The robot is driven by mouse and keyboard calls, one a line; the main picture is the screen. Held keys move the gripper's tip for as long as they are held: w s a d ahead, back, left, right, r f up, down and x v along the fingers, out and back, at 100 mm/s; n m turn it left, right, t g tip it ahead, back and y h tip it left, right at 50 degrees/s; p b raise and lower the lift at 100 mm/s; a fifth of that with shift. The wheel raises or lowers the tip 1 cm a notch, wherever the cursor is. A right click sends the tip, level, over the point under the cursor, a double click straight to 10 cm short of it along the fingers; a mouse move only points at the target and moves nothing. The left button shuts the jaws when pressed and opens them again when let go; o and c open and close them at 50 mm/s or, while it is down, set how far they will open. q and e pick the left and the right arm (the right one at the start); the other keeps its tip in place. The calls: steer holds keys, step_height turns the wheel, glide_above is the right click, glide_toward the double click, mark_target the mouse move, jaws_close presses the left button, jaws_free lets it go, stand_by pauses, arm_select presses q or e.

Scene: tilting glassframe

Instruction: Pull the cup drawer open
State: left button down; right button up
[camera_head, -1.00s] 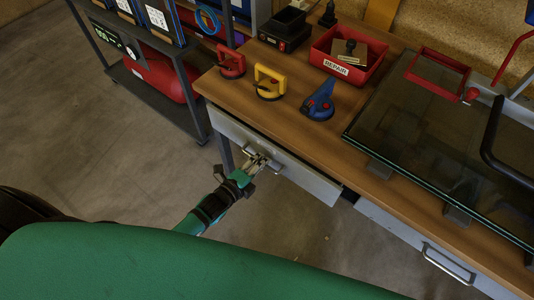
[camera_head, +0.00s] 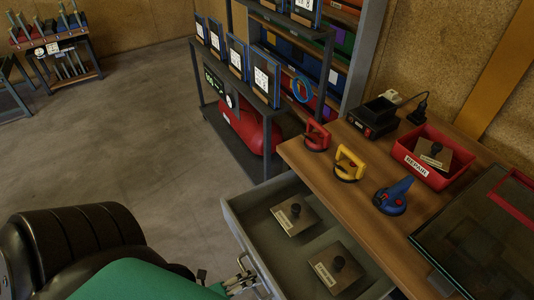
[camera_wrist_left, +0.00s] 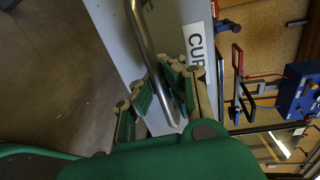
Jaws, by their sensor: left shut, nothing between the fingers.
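The cup drawer (camera_head: 262,262) is open below the workbench, pulled out toward me, with its inside showing. Two square plates with black knobs lie in it, a rear one (camera_head: 284,221) and a nearer one (camera_head: 325,277). My left gripper (camera_head: 243,276) is shut at the drawer's front, by the handle. In the left wrist view, the metal bar handle (camera_wrist_left: 148,40) runs alongside the fingers of my left gripper (camera_wrist_left: 163,98), and the drawer front carries a partly hidden "CU" label (camera_wrist_left: 197,50). I cannot tell whether they touch. My right gripper is not in view.
On the bench (camera_head: 330,178) stand red (camera_head: 316,137), yellow (camera_head: 348,165) and blue (camera_head: 394,196) suction lifters, a red repair bin (camera_head: 434,160) and a glass panel (camera_head: 470,240). A dark shelf cart (camera_head: 240,140) stands beyond. The floor (camera_head: 130,150) at left is clear.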

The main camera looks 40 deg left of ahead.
arm_select(q)
steer(key=shift+f+v, duration=0.2)
steer(key=shift+v, duration=0.8)
steer(key=c, duration=1.4)
jaws_free()
steer(key=v, duration=1.2)
steer(key=shift+s, duration=0.1)
steer(key=shift+f, duration=0.1)
